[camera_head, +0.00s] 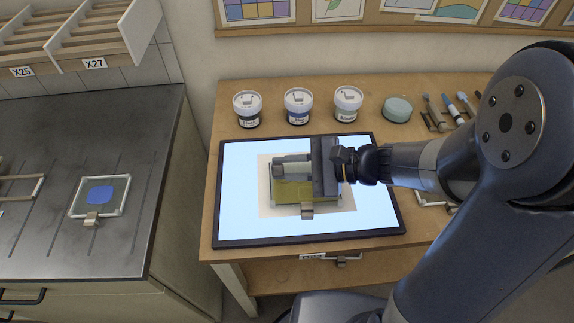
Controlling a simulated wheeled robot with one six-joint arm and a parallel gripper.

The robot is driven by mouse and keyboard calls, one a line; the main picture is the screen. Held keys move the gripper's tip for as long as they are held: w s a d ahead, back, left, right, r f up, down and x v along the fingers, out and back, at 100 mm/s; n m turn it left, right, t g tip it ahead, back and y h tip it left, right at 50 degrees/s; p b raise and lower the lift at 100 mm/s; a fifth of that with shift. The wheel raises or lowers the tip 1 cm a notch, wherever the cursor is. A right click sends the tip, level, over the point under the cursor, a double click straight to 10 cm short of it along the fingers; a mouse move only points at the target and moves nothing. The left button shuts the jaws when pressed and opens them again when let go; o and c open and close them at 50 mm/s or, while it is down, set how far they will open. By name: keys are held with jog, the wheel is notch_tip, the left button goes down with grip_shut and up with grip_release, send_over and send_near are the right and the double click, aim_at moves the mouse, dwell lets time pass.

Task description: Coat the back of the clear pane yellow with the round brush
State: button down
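The pane (300,192) lies in a frame with a metal clip (307,210), on a pale sheet on the lit panel (240,220). Its visible part looks yellow; its far part is hidden under my gripper. My gripper (280,167) is over the far part of the pane, reaching in from the right. Its fingers point left, and I cannot tell whether they are shut or hold anything. Several brushes (454,108) rest in a holder at the table's back right; I cannot tell which is the round one.
Three lidded jars (298,106) and a round green pot (397,109) stand along the table's back. Another frame (430,199) is partly hidden beneath my arm. On the left metal bench (50,240) lies a framed pane with a blue patch (100,194). A slotted rack (75,35) hangs above.

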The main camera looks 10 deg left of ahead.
jog(key=shift+w+d+f, duration=0.1)
jog(key=shift+w+d, duration=0.1)
jog(key=shift+d, duration=0.6)
jog(key=shift+w+d, duration=0.15)
jog(key=shift+d, duration=0.65)
jog(key=shift+w+d, duration=0.25)
jog(key=shift+d, duration=0.75)
jog(key=shift+w+d, duration=0.2)
jog(key=shift+d, duration=0.75)
jog(key=shift+w+d, duration=0.25)
jog(key=shift+d, duration=0.75)
jog(key=shift+w+d, duration=0.2)
jog(key=shift+d, duration=0.75)
jog(key=shift+w+d, duration=0.15)
jog(key=shift+d, duration=0.8)
notch_tip(320, 180, up, 5)
jog(key=p, duration=0.4)
jog(key=shift+a, duration=0.1)
